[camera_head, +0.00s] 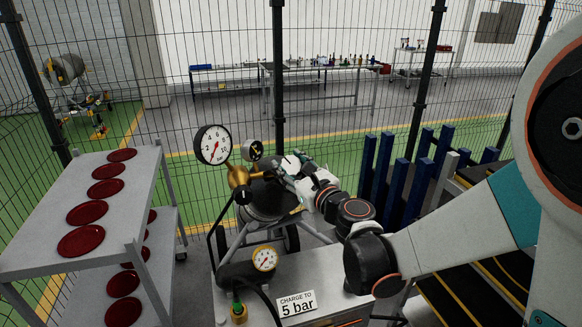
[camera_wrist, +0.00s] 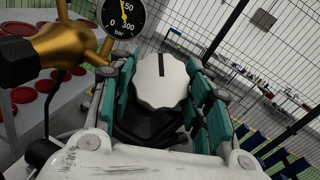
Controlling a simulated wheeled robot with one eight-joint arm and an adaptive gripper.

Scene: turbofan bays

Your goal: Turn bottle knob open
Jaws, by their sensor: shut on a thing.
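The bottle knob (camera_wrist: 160,80) is a pale grey, lobed disc with a dark mark near its top edge in the wrist view. My gripper (camera_wrist: 161,88) is around it, with teal-padded fingers on its left and right sides, shut on it. In the head view my gripper (camera_head: 292,166) reaches the top of the bottle from the right and hides most of the knob. A brass regulator (camera_head: 238,176) stands just left of the gripper, with a large gauge (camera_head: 213,145) and a small dark gauge (camera_head: 254,150).
A grey cart (camera_head: 320,265) with a "CHARGE TO 5 bar" sign (camera_head: 297,303) and another gauge (camera_head: 265,258) stands in front. A shelf (camera_head: 130,200) with red discs is at left. Blue posts (camera_head: 405,180) stand at right. A wire fence (camera_head: 330,60) closes the back.

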